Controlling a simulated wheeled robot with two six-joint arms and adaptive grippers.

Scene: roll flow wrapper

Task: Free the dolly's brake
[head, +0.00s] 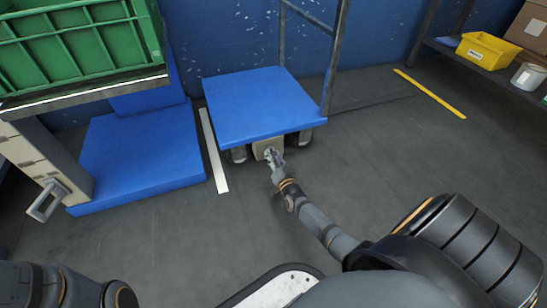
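The dolly has a flat blue deck (258,108) and an upright grey tube handle (334,58) at its far right side. Grey wheels (239,154) show under its near edge. A small beige block (259,149), which may be part of the brake, sits under the middle of that edge. My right gripper (273,156) is right at this block and partly covers it. Its fingers are too small to tell whether they are open, shut or touching anything. Part of my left arm shows at the bottom left, but its gripper is out of view.
A white floor strip (214,150) runs left of the dolly, beside a low blue platform (140,155). A green crate (75,50) stands higher at the upper left. A shelf with a yellow bin (487,50) is at the upper right. The floor right of the dolly is clear.

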